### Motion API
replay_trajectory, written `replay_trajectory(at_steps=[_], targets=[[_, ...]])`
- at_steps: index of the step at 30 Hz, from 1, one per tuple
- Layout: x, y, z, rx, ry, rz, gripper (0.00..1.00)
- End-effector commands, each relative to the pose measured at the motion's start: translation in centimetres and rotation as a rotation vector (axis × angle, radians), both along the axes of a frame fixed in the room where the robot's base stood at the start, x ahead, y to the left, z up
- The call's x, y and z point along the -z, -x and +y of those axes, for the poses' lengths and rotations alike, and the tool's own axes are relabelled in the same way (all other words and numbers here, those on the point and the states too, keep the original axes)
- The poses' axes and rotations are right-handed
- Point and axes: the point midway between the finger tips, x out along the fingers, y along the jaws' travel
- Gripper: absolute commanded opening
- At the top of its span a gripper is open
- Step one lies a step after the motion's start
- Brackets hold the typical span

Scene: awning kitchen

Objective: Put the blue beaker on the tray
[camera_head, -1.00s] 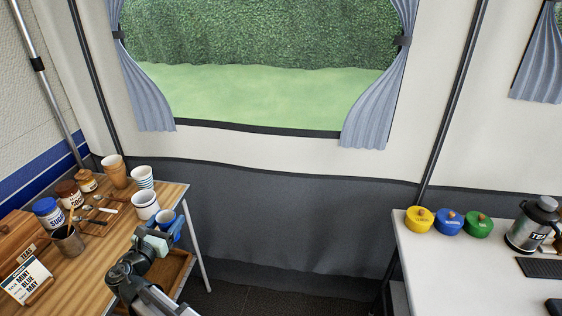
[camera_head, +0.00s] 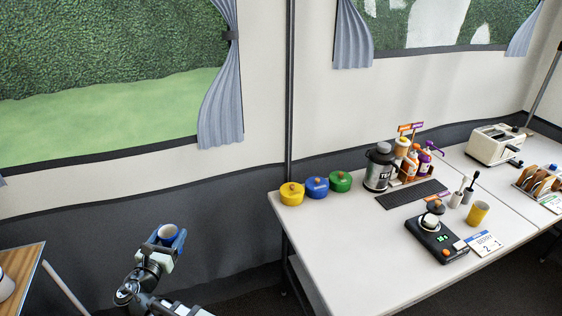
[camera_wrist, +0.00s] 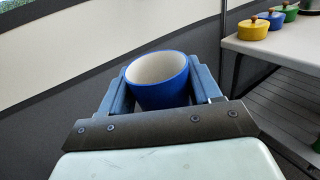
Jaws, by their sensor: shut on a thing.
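The blue beaker (camera_head: 167,233) has a white inside and is held upright, mouth up, in my gripper (camera_head: 168,240). In the wrist view the beaker (camera_wrist: 157,82) sits between the two blue-grey fingers of my gripper (camera_wrist: 160,92), which are shut on it. My gripper is in the air, between the wooden table at the left and the white table at the right. The dark slatted mat (camera_head: 412,193) on the white table may be the tray; I cannot tell for sure.
The white table (camera_head: 350,262) has a clear front left part. Yellow (camera_head: 291,194), blue (camera_head: 317,187) and green (camera_head: 340,181) lidded pots line its back left edge. A tea flask (camera_head: 379,168), a bottle rack, a scale (camera_head: 437,238) and a yellow cup (camera_head: 478,213) stand farther right.

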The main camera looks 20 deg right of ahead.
Motion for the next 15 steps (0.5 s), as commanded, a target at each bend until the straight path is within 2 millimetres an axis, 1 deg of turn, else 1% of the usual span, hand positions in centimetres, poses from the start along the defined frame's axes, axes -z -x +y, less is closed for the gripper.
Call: replay_trajectory(at_steps=[1,3,15], targets=[[0.1,-0.2,-1.9,0.025,0.001,0.0,0.26],[0.2,-0.5,-4.0,0.054,0.0,0.0,0.26],[1.1,-1.6,-15.3,0.214,0.001,-0.002,0.26]])
